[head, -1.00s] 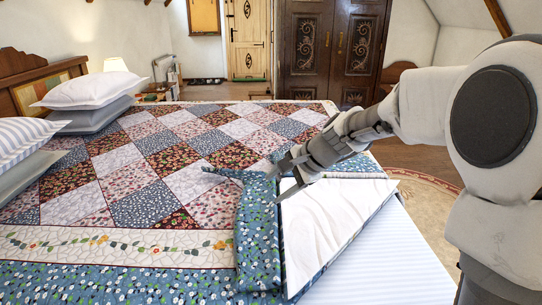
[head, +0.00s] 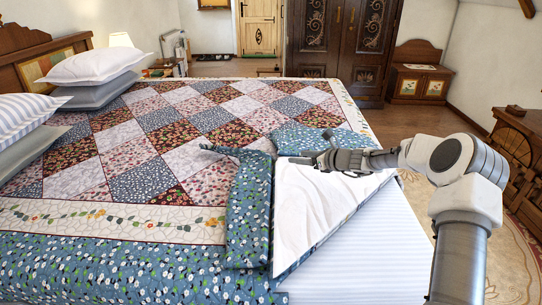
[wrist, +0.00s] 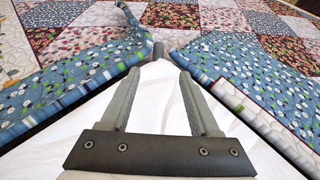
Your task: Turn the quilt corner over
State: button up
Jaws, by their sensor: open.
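The patchwork quilt (head: 150,152) covers the bed, with a blue floral border. Its near right corner is turned back, showing the white underside (head: 305,210) as a slanting panel. A raised blue fold (head: 247,205) stands along the left side of this panel, with a curled tip pointing left. My gripper (head: 308,158) is at the far end of the white panel, close to the blue border. In the wrist view my gripper (wrist: 158,74) has its fingers apart, with white cloth below and between them. Blue border pieces lie on both sides. Whether the fingertips touch cloth is unclear.
The striped sheet (head: 355,262) is bare at the bed's near right. Pillows (head: 95,66) lie at the headboard on the left. A carved wooden chest (head: 515,150) stands at the right, with a patterned rug on the floor before it.

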aim_at(269, 155)
jog(key=b+x, duration=0.2)
jog(key=x, duration=1.2)
jog(key=shift+s+a+f, duration=0.1)
jog(key=shift+s+f, duration=0.05)
jog(key=shift+s, duration=0.05)
jog(key=shift+w+a+f+b, duration=0.25)
jog(key=shift+w+a+b, duration=0.1)
jog(key=shift+w, duration=0.2)
jog(key=shift+x, duration=0.75)
jog(key=shift+r, duration=0.1)
grip_shut()
